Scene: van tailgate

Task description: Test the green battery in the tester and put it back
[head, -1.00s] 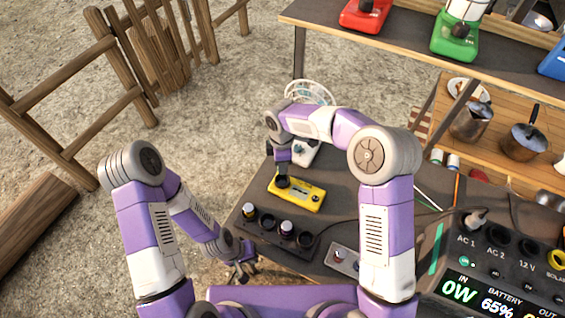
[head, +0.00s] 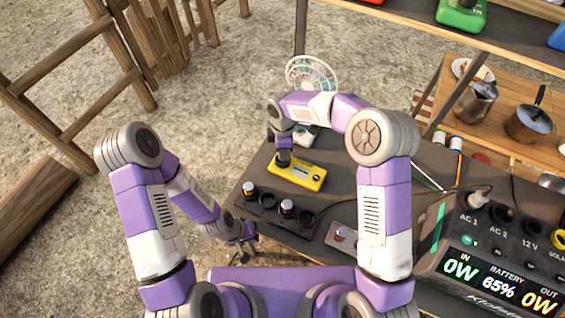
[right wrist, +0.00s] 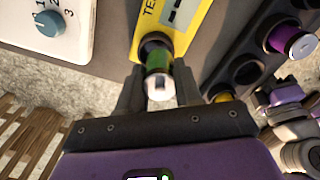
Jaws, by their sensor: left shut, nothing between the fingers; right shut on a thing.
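The yellow tester (head: 300,175) lies on the dark table, and its edge also shows in the right wrist view (right wrist: 195,20). My right gripper (head: 284,160) is over the tester's left end. In the right wrist view it is shut on the green battery (right wrist: 158,65), whose silver end faces the camera. The battery's far end is at the tester's dark round socket (right wrist: 153,42); I cannot tell how deep it sits. The dark battery rack (head: 268,208) stands in front of the tester, with a purple battery (head: 287,207) and a yellow one (head: 249,188). My left gripper (head: 245,240) is shut and empty beside the table's near left edge.
A white dial device (right wrist: 50,22) is beside the tester, and a fan (head: 311,75) stands behind. A small panel with a red knob (head: 341,237) lies right of the rack. A power station (head: 490,262) fills the table's right end. Shelves stand behind.

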